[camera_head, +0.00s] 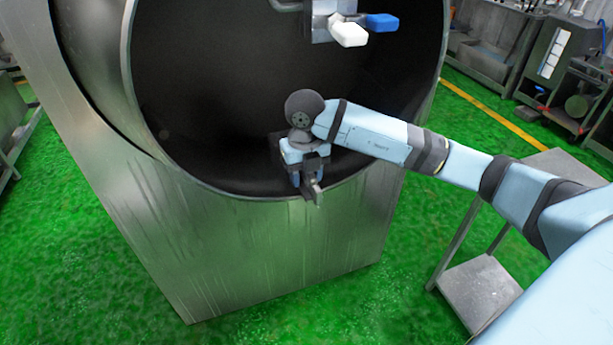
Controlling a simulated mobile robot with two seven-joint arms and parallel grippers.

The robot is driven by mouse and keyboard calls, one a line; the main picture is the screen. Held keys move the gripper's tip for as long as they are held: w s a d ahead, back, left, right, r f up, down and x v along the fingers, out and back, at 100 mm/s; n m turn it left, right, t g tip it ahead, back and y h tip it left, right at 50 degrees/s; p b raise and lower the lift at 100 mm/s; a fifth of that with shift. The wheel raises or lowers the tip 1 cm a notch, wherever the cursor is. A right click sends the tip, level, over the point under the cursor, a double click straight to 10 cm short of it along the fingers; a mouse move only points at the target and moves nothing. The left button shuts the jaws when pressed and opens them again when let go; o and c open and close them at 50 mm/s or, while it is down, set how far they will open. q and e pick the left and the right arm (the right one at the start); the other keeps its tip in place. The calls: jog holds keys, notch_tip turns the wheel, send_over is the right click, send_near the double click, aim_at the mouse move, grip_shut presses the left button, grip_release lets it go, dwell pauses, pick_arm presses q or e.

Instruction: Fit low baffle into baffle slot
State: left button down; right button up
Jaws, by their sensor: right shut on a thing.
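A large open steel drum (122,95) faces me, with a dark inside. My right gripper (311,185) is at the lower front rim of its opening, pointing down. It is shut on a small grey metal piece (317,194), which is mostly hidden by the fingers. I cannot tell whether this piece is the low baffle, or whether it touches the rim. A metal bracket (322,20) at the top of the opening carries a white block (349,34) and a blue block (382,22). I cannot make out the baffle slot. My left gripper is not in view.
A steel side table (475,290) with a lower shelf stands at the right, partly behind my right arm. Grey cabinets (551,60) stand at the back right. The green floor (330,310) in front of the drum is clear.

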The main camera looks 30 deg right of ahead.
jog(key=shift+w+d, duration=0.2)
jog(key=shift+w, duration=0.65)
jog(key=o, duration=1.2)
